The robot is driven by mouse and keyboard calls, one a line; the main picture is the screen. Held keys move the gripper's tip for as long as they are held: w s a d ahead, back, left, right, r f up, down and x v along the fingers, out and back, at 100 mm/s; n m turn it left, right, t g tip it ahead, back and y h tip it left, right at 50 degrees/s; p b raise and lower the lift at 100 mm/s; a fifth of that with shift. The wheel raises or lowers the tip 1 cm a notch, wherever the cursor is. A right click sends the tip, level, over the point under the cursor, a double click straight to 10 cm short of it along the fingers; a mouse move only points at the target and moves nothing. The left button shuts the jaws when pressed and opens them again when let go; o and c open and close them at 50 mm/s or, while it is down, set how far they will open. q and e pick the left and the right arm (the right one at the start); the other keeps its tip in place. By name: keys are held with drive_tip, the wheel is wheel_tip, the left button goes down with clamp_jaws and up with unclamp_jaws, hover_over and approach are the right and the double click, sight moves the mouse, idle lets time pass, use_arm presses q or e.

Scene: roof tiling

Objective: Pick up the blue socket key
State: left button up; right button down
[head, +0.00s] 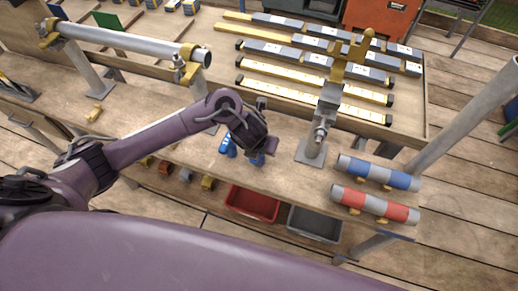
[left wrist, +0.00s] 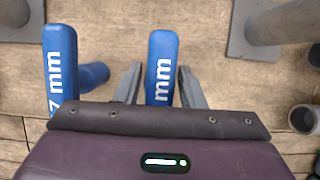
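Two blue socket keys lie on the wooden bench. One key (head: 228,146) lies to the left of my left gripper (head: 262,156); in the left wrist view this key (left wrist: 60,58) shows "7 mm" in white. The other key (head: 257,161) is at the gripper, partly hidden by it. My right gripper is not in view.
A metal stand with a yellow clamp (head: 350,60) rises just right of the gripper. Blue-grey (head: 379,173) and red-grey (head: 375,204) cylinders lie further right. A red bin (head: 252,203) and a grey bin (head: 315,224) sit below the bench front. Yellow-and-grey bars lie behind.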

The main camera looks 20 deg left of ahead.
use_arm(q)
clamp_jaws()
drive_tip(key=shift+r, duration=0.1)
